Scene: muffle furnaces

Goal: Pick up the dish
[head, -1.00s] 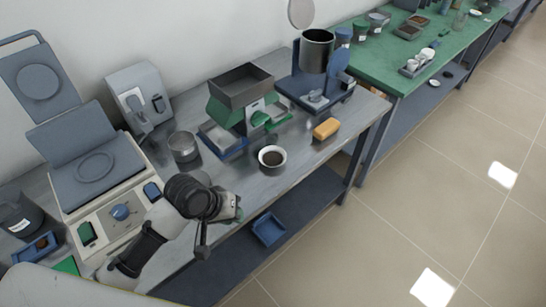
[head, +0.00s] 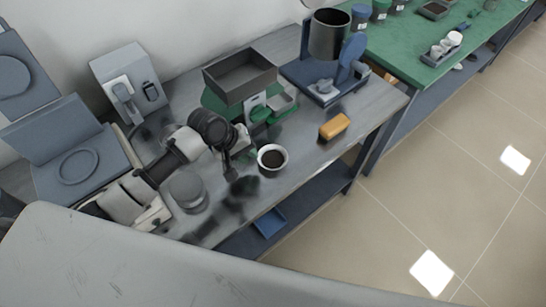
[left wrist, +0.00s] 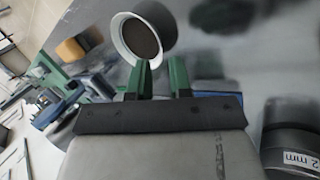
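The dish (head: 272,157) is a small white round bowl with dark brown contents, upright on the grey bench top. My left gripper (head: 241,160) is just left of it in the head view, low over the bench. In the left wrist view the dish (left wrist: 122,40) lies just beyond the green fingertips (left wrist: 163,78), slightly left of them. The fingers are apart with nothing between them. I cannot tell whether a fingertip touches the rim. My right gripper is not in view.
A round grey sieve (head: 187,191) stands left of the dish; it is labelled 2 mm in the left wrist view (left wrist: 291,148). A green device with a grey hopper (head: 240,75) stands behind. An orange block (head: 334,127) lies to the right, near the bench's front edge.

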